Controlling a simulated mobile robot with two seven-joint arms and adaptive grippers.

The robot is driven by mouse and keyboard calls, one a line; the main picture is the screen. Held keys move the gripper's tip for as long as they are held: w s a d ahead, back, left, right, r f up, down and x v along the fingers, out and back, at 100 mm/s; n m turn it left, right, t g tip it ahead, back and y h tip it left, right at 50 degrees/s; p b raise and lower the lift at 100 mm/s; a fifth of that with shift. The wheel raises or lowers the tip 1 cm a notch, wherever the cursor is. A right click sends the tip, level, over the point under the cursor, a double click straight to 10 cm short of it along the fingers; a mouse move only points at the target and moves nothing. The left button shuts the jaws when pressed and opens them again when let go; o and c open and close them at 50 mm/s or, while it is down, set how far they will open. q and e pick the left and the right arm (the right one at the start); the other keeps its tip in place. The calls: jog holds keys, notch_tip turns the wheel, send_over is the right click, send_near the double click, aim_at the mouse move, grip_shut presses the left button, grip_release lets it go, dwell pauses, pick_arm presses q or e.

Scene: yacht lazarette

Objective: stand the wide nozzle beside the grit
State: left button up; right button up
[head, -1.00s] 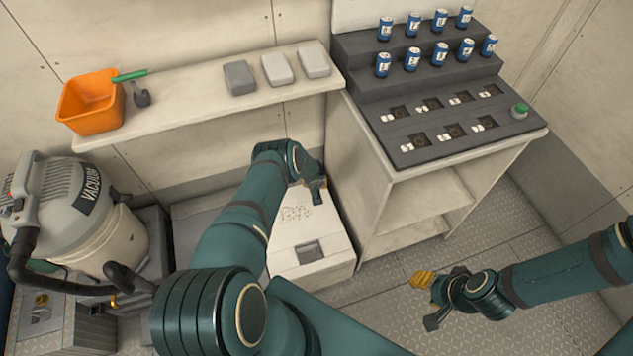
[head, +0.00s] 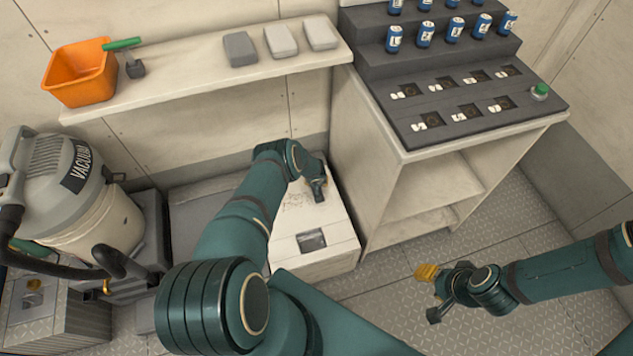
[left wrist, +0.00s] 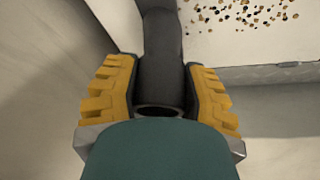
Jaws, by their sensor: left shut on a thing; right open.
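My left gripper (head: 317,188) reaches down over the pale bin lid (head: 300,245). In the left wrist view its yellow-padded fingers (left wrist: 163,92) are shut on a dark grey tube, which looks like the wide nozzle (left wrist: 163,45). The nozzle's near end is open and round; its far end runs out of the picture. The grit (left wrist: 245,15) is a scatter of brown and black specks on the white surface, right of the nozzle in that view. The grit (head: 295,200) is partly hidden by my arm in the head view. My right gripper (head: 432,290) is open and empty above the floor.
A vacuum (head: 70,190) with a black hose stands at left. A shelf (head: 190,85) holds an orange bucket (head: 78,75), a green-handled tool and grey and pale blocks. A cabinet (head: 400,190) with cans and a stepped panel stands right of the bin. Floor at right is clear.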

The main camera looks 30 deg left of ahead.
pick_arm(q)
jog(key=shift+f, duration=0.75)
dwell(0.4)
jog(key=o, duration=1.2)
jog(key=shift+d, duration=0.1)
jog(key=shift+d+r, duration=0.25)
jog(key=shift+r, duration=0.3)
jog(key=shift+s+a+r, duration=0.15)
jog(key=shift+s+r, duration=0.5)
jog(key=shift+r, duration=0.3)
jog(key=shift+v, duration=4.35)
jog(key=shift+w, duration=0.15)
